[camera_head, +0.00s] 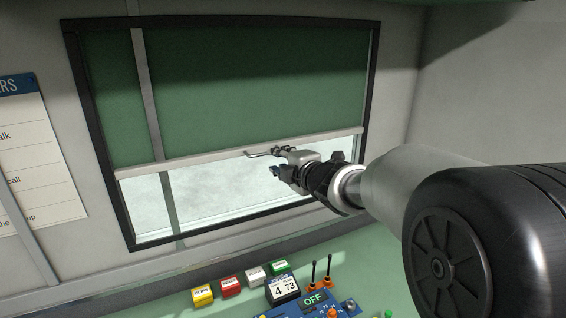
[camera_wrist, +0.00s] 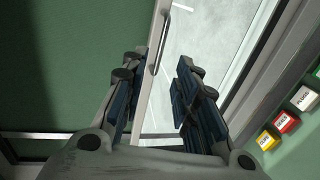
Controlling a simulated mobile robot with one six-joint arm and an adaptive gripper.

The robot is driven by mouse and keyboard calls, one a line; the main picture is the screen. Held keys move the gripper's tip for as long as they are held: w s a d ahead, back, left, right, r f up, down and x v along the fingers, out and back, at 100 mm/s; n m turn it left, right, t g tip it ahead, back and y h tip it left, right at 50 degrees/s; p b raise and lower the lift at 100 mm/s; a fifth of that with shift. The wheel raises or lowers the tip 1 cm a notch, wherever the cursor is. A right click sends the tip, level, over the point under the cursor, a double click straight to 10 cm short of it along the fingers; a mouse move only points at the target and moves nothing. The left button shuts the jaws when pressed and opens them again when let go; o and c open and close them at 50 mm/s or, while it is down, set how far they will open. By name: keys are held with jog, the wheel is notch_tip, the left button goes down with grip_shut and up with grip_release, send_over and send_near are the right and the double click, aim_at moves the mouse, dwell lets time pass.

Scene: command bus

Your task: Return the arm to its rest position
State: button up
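My arm reaches from the right of the head view toward the window. My gripper (camera_head: 277,172) is in front of the window, near the lower edge of the green blind. In the wrist view my gripper (camera_wrist: 160,95) has its two dark finger pads spread apart with a gap between them. The blind's pale bottom bar (camera_wrist: 148,75) and its thin handle (camera_wrist: 157,42) show beyond the gap, closer to the left finger. In the head view the handle (camera_head: 262,153) is just above the fingers. I cannot tell whether a finger touches it.
The green blind (camera_head: 250,85) covers the upper window, with bright glass below. A green console below holds yellow (camera_head: 203,295), red (camera_head: 230,286) and white (camera_head: 256,275) boxes, a number display (camera_head: 283,288) and a blue panel with levers. A paper list (camera_head: 35,150) hangs at left.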

jog(key=shift+s+d+r, duration=0.1)
jog(key=shift+s+d, duration=0.15)
jog(key=shift+s, duration=0.35)
jog(key=s+d+m+g+h, duration=0.3)
jog(key=s+d+m+h, duration=0.4)
jog(key=s+d+m, duration=0.7)
jog(key=s+a+f+m+g, duration=0.1)
jog(key=s+f+m+g, duration=0.1)
jog(key=s, duration=0.7)
jog(key=s+a+f+m+g, duration=0.1)
jog(key=s+f+m+g, duration=0.1)
jog(key=s+f, duration=0.4)
jog(key=s+a+f+m+g+y, duration=0.1)
jog(key=s+f+m, duration=0.3)
jog(key=s, duration=0.9)
jog(key=shift+s+a+f+m+g, duration=0.15)
jog(key=shift+s+a+m+g, duration=0.25)
jog(key=shift+g, duration=0.5)
jog(key=shift+a, duration=0.15)
